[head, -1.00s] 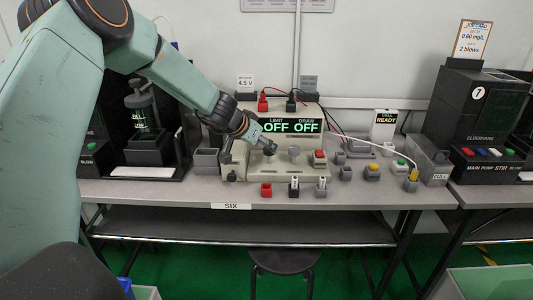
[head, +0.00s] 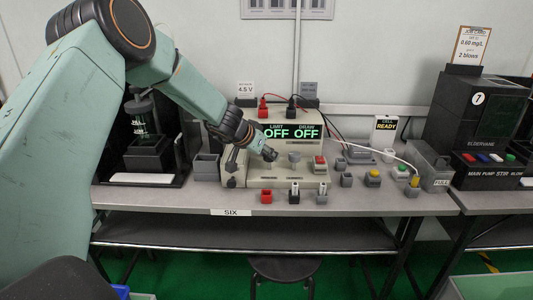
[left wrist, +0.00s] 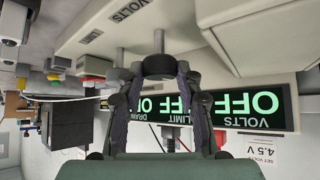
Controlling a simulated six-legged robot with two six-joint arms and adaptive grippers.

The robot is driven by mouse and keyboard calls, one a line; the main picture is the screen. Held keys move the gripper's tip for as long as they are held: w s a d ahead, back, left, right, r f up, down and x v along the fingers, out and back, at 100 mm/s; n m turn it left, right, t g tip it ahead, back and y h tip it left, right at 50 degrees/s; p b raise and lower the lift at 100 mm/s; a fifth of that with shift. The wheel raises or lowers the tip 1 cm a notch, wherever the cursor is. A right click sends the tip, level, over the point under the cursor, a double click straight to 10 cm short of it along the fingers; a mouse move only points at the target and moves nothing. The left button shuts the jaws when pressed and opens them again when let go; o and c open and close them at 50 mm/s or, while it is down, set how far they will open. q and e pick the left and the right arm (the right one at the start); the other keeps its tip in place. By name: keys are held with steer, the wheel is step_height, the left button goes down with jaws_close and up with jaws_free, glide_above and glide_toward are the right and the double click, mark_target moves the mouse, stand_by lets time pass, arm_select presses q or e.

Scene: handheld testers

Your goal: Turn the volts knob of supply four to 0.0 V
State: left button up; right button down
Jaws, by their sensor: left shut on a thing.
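The bench marked SIX carries a beige power supply (head: 240,170) with a sloped front and a green-lit display (head: 292,131). Its LIMIT and DRAW fields read OFF in the head view; in the left wrist view the VOLTS field (left wrist: 243,102) also reads OFF, upside down. My left gripper (head: 270,154) is over the front left of the panel, its fingers shut on the knob (left wrist: 158,42) near the VOLTS label (left wrist: 132,9). My right gripper is not in view.
A 4.5 V card (head: 245,89) stands behind the supply. Red and black leads (head: 263,113) plug into its top. A red button (head: 319,160) sits right of the knobs. Several small blocks (head: 266,196) stand in front and to the right. A CELL READY display (head: 386,125) is farther right.

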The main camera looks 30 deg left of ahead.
arm_select(q)
steer(key=c, duration=0.4)
steer(key=shift+o, duration=0.2)
